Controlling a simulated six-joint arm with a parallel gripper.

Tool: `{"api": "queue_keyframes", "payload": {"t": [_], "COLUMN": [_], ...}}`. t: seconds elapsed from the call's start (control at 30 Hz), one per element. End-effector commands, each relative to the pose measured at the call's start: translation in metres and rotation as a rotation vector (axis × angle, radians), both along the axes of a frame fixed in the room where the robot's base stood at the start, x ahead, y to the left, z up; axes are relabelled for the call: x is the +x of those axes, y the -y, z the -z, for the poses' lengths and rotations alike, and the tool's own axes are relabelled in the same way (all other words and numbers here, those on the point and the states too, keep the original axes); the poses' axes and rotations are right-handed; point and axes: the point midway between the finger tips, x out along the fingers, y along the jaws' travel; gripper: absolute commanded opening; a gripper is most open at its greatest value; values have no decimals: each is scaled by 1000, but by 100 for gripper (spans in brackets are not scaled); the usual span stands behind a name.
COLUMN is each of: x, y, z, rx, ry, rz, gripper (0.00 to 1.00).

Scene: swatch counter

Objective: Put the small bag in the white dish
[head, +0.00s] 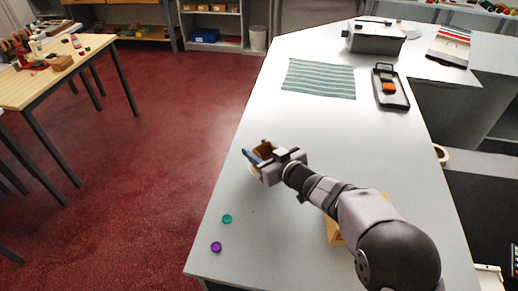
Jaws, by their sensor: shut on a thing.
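My gripper (261,157) is over the left part of the grey-white counter. It is shut on a small brown thing (268,149), which seems to be the small bag; the fingers and wrist hide much of it. Blue shows at the finger on the left. A pale edge shows just under the gripper at the left; I cannot tell whether it is the white dish or part of my gripper. I cannot make out the white dish clearly anywhere else on the counter.
A teal disc (227,219) and a purple disc (216,247) lie near the counter's left edge. A wooden block (333,232) is partly behind my arm. A striped cloth (318,79), a black tray (391,101) and a grey box (375,38) are farther back. Mid-counter is clear.

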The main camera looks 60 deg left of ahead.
Motion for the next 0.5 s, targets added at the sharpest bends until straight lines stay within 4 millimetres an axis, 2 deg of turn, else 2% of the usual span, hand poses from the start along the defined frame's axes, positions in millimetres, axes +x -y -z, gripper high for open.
{"api": "queue_keyframes", "payload": {"t": [0.43,0.47,0.5], "x": [0,0,0], "y": [0,0,0], "z": [6,5,5], "rx": [1,1,1], "ry": [1,1,1], "rz": [0,0,0], "gripper": [26,51,60]}}
